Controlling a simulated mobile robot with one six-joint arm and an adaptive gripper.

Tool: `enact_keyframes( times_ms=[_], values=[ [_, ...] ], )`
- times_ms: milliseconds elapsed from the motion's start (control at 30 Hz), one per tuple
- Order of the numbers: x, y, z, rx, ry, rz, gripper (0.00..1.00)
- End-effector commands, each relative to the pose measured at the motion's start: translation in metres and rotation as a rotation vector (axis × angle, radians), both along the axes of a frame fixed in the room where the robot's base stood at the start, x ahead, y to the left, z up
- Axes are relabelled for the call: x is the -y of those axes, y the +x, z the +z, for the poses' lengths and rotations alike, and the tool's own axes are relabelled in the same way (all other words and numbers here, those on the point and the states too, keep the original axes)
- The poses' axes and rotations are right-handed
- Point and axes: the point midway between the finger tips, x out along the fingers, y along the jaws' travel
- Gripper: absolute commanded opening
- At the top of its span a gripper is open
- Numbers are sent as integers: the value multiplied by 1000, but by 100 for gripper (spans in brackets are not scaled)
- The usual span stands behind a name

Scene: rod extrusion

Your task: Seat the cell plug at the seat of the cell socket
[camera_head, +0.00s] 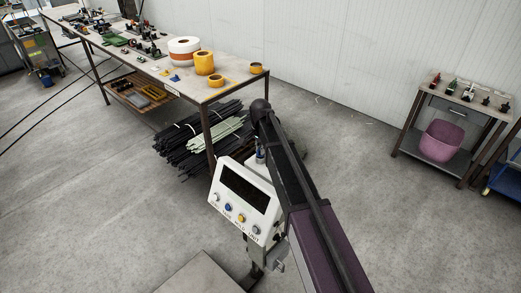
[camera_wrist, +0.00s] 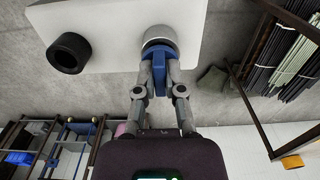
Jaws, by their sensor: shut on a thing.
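In the wrist view my gripper (camera_wrist: 160,74) is shut on a blue piece, which I take to be the cell plug (camera_wrist: 159,66). The far end of the blue piece meets a silvery round part (camera_wrist: 159,38) at the edge of a white panel. I take this round part to be the cell socket, but I cannot tell whether the plug is fully in it. A black hollow ring (camera_wrist: 68,53) sits on the same panel, left of the plug. In the head view the plug and fingertips are small and mostly hidden by my arm.
In the head view a white box with a dark display (camera_head: 243,190) and several buttons stands beside my arm. A long workbench (camera_head: 225,88) with tape rolls and rods below is behind. A small table (camera_head: 452,103) with a purple bin (camera_head: 441,141) stands right. Open floor lies between.

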Motion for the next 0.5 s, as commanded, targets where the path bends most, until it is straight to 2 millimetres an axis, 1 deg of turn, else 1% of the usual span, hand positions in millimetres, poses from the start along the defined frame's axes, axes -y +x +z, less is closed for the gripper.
enact_keyframes(
  times_ms=[300,333,433,467,500],
  values=[
    [0,0,-6,0,0,0,0],
    [0,0,-6,0,0,0,16],
    [0,0,-6,0,0,0,46],
    [0,0,-6,0,0,0,53],
    [0,0,-6,0,0,0,53]
  ],
)
